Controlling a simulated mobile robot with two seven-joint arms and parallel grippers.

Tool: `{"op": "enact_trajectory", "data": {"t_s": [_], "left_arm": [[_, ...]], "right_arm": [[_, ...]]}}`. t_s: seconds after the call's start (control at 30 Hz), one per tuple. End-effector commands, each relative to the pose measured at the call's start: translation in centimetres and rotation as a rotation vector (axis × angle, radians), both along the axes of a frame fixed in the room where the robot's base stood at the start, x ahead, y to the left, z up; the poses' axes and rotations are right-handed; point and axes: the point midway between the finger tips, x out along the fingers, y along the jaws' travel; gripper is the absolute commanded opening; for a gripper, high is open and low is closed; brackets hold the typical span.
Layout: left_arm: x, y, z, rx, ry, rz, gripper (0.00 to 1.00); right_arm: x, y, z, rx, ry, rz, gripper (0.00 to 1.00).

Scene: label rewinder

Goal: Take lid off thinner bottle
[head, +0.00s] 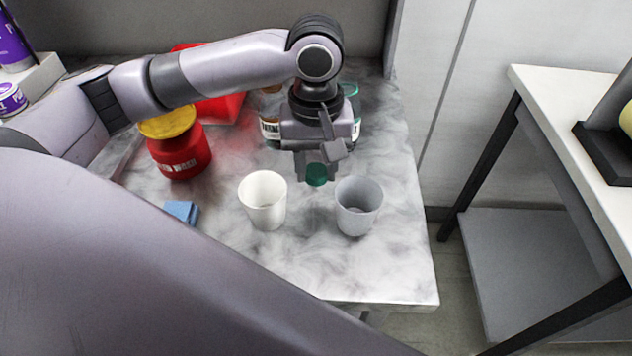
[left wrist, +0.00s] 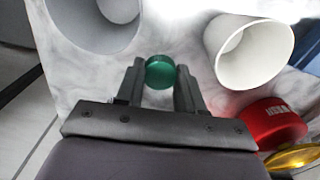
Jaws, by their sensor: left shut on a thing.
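A green lid (head: 316,174) is held between the fingertips of my left gripper (head: 316,172). It also shows in the left wrist view (left wrist: 160,72), with a finger on each side and no bottle seen under it. The gripper points down, just behind two cups. Behind it stand labelled containers, mostly hidden: part of one with a printed label (head: 269,129) shows to its left, and part of another with a teal edge (head: 351,89) to its right. I cannot tell which is the thinner bottle. My right gripper is not in view.
A white cup (head: 262,203) and a grey cup (head: 356,208) stand in front of the gripper on the marbled table (head: 310,270). A red container with a yellow lid (head: 180,150) and a blue block (head: 181,211) are to the left. The table's front right is clear.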

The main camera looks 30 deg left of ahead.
Motion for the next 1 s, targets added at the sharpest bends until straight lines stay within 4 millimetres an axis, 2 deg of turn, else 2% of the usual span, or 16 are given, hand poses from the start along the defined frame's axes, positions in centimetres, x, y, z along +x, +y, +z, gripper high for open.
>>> {"op": "enact_trajectory", "data": {"t_s": [0.33, 0.7, 0.73, 0.8, 1.0], "left_arm": [[-0.1, 0.1, -4.2, 0.001, 0.003, -0.001, 0.01], [0.0, 0.0, -4.5, 0.001, 0.002, -0.001, 0.01], [0.0, 0.0, -4.6, 0.001, 0.001, -0.001, 0.41], [0.0, 0.0, -4.6, 0.001, 0.0, -0.001, 0.63], [0.0, 0.0, -4.6, 0.001, 0.001, -0.001, 0.63]], "right_arm": [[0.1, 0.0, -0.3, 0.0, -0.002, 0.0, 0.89], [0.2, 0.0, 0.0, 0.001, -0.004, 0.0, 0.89], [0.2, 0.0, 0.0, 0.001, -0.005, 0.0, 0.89], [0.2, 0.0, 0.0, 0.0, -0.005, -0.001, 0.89], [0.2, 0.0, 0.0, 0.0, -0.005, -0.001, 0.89]]}}
